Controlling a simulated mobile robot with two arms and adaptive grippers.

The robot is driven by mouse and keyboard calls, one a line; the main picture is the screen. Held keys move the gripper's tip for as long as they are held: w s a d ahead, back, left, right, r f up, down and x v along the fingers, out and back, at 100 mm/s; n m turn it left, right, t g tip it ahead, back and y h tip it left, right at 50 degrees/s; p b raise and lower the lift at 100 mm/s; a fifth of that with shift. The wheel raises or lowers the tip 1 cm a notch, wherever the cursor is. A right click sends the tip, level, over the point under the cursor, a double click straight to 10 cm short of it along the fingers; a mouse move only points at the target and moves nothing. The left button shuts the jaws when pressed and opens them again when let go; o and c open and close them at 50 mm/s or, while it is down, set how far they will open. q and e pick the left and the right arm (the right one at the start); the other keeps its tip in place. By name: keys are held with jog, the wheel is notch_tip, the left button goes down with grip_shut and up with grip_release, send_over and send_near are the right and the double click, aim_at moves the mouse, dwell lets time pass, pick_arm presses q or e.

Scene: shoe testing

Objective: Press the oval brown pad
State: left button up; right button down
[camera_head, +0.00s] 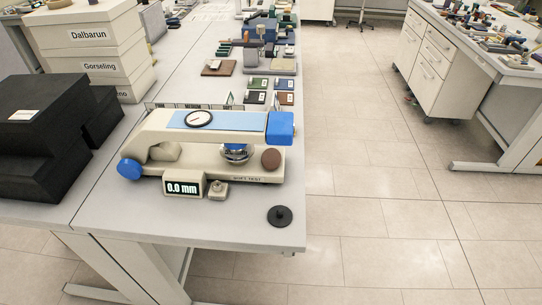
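The oval brown pad (271,159) sits at the right end of the base of a cream testing device (200,150) on the table. The device has a blue-topped arm, a round dial, blue knobs at both ends and a silver cylinder left of the pad. Its display (183,188) reads 0.0 mm. Nothing touches the pad from above. Neither of my grippers shows in the head view.
A black disc with a small peg (280,216) lies near the table's front right corner. Black boxes (45,135) and cream labelled boxes (95,45) stand at left. Small colour samples (257,83) lie behind the device. Open floor (390,200) is to the right.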

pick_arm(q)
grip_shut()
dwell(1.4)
